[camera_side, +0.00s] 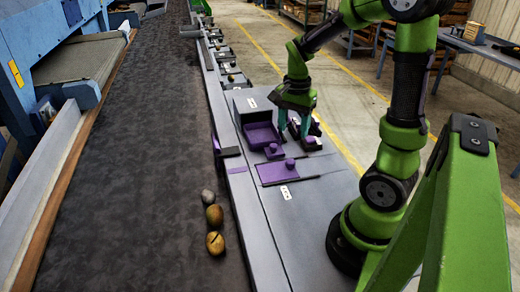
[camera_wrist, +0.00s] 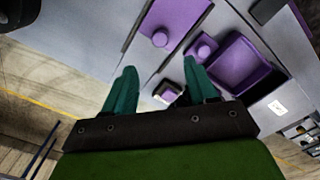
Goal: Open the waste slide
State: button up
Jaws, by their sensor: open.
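A flat purple slide plate (camera_side: 275,174) with a round purple knob (camera_side: 290,164) lies on the grey bench; the plate (camera_wrist: 185,12) and its knob (camera_wrist: 160,39) also show at the top of the wrist view. Its small white label is not readable. My gripper (camera_side: 293,130), with teal fingers, points down above the bench, behind the plate in the side view, and is open. Between the fingers (camera_wrist: 160,66) in the wrist view I see grey bench and part of a small purple and dark piece (camera_wrist: 168,94). The fingers partly hide this piece. The gripper holds nothing.
A purple open-topped tray (camera_side: 262,135) with a knobbed tab (camera_side: 273,150) sits left of my gripper, before a grey box (camera_side: 250,101). A dark conveyor belt (camera_side: 140,160) carries a grey lump (camera_side: 208,197) and two potatoes (camera_side: 214,216). The front bench is clear.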

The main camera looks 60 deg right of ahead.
aim_at(291, 161)
notch_tip(291, 161, down, 11)
jog(key=shift+f, duration=0.2)
jog(key=shift+c, duration=0.5)
grip_shut()
